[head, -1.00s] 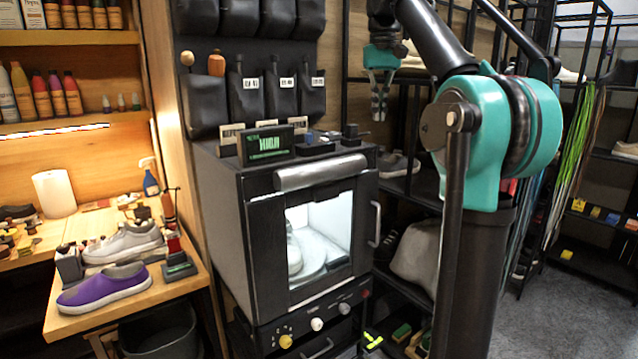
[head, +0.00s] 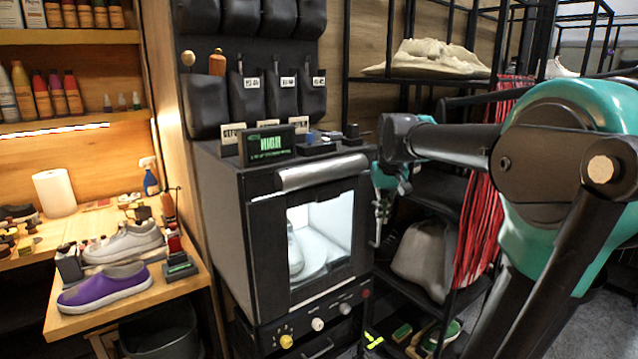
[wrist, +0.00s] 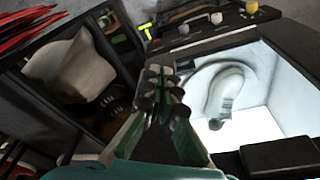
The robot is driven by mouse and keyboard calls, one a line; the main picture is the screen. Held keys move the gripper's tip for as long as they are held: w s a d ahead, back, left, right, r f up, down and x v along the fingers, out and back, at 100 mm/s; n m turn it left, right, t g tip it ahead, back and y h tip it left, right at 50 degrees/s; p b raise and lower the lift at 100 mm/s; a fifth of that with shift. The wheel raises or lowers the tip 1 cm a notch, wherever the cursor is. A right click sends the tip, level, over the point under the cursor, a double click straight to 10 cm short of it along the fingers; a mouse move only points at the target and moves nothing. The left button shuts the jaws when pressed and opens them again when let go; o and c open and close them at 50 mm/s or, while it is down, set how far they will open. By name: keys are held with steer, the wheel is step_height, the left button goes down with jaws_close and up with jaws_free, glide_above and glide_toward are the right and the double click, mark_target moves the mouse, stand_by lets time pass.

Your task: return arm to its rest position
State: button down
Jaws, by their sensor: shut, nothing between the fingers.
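My gripper (head: 380,222) hangs just right of the black cabinet machine (head: 222,210) in the head view, fingers pointing down. In the wrist view my gripper (wrist: 163,82) is shut, with its fingertips together and nothing between them. It is apart from the machine. The machine's lit window shows a white shoe (head: 295,250) standing inside on a pale round base; the shoe also shows in the wrist view (wrist: 226,92). My arm reaches in from the right side of the head view, bent at its teal joint.
A wooden bench (head: 95,322) at left holds a purple shoe (head: 103,288) and a grey shoe (head: 124,243). Brushes lie low near the floor.

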steer(key=s+d+f+t, duration=0.1)
steer(key=s+f, duration=0.8)
steer(key=f, duration=0.3)
steer(key=s+f+t, duration=0.1)
steer(key=s+f, duration=0.9)
steer(key=f, duration=0.2)
steer(key=shift+s+d+f+m, duration=0.2)
steer(key=shift+s+d+m, duration=0.1)
steer(key=shift+d, duration=0.1)
